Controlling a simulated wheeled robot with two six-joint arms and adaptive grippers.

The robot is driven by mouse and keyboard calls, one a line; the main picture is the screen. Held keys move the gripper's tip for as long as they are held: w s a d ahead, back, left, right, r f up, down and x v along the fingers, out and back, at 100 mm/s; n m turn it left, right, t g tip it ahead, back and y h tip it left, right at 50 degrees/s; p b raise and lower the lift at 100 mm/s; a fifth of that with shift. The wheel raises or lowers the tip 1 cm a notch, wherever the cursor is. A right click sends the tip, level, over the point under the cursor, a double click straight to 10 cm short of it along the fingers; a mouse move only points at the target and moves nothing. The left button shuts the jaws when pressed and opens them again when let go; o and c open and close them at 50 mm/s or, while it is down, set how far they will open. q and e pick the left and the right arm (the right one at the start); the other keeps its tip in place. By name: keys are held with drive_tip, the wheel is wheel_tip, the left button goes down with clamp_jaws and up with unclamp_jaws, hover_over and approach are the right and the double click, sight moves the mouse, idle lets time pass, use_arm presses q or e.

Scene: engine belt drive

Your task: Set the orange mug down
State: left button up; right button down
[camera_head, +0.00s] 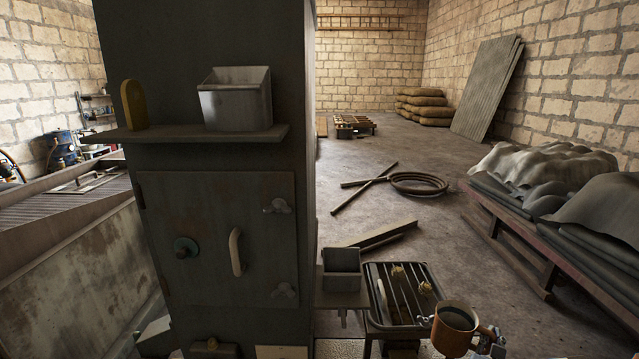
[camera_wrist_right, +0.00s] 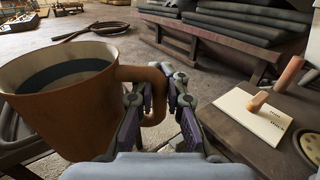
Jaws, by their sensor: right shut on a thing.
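The orange mug (camera_head: 454,329) is at the lower right of the head view, upright, with dark contents or a dark inside. It fills the left of the right wrist view (camera_wrist_right: 75,110), where a dark band and a grey level show inside it. My right gripper (camera_head: 490,341) is shut on the mug's handle, as the right wrist view also shows (camera_wrist_right: 155,112). The mug appears held in the air in front of the slatted rack; whether its base touches anything is hidden. My left gripper is not in view.
A slatted metal rack (camera_head: 402,292) with small items is behind the mug. A small grey bin (camera_head: 342,270) sits on a side shelf of the dark cabinet (camera_head: 222,215). A table (camera_wrist_right: 235,125) with a white card (camera_wrist_right: 254,117) is right in the wrist view.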

drive_tip(key=s+a+r+n+g+y, duration=0.1)
drive_tip(key=s+a+r+n+y, duration=0.4)
drive_tip(key=a+y, duration=0.55)
drive_tip(key=s+a+r+n+g+y, duration=0.1)
drive_tip(key=s+a+n+y, duration=0.2)
drive_tip(key=a+n+y, duration=0.7)
drive_tip(key=s+a+r+n+g+y, duration=0.1)
drive_tip(key=s+a+r+n+y, duration=0.25)
drive_tip(key=a, duration=1.15)
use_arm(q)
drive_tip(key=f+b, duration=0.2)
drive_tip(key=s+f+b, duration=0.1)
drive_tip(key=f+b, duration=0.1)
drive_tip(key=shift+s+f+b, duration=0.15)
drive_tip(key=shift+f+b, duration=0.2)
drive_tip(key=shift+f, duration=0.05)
use_arm(e)
wheel_tip(320, 180, down, 6)
drive_tip(key=s+y, duration=0.1)
drive_tip(key=y, duration=0.1)
drive_tip(key=shift+g, duration=0.4)
drive_tip(key=shift+s+a, duration=0.1)
